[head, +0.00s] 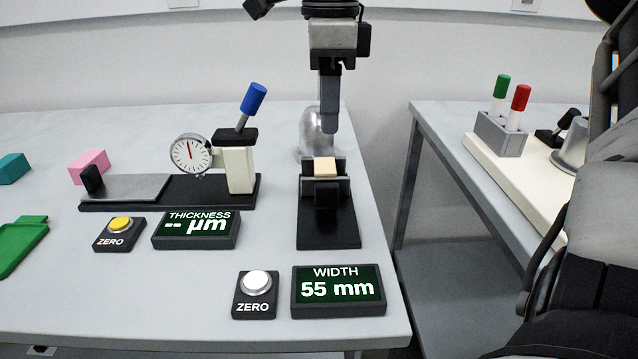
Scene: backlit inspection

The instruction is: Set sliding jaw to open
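The width gauge has a black base (330,232) near the table's right edge. Its dark jaws stand at the far end, with a sliding jaw (326,195) that seems to be the nearer one. A tan block (325,167) sits between the jaws; I cannot tell if both touch it. The width display (338,291) reads 55 mm. My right gripper (330,128) points down above and just behind the jaws, apart from them. Its fingers overlap from this side, so their opening is hidden. My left gripper is not in view.
A clear, shiny rounded object (313,128) stands behind the jaws, close to my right fingertips. A thickness gauge with a dial (191,153) and blue-capped lever (253,98) stands left. A white zero button (256,283) is in front. A gap separates the right-hand table (440,125).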

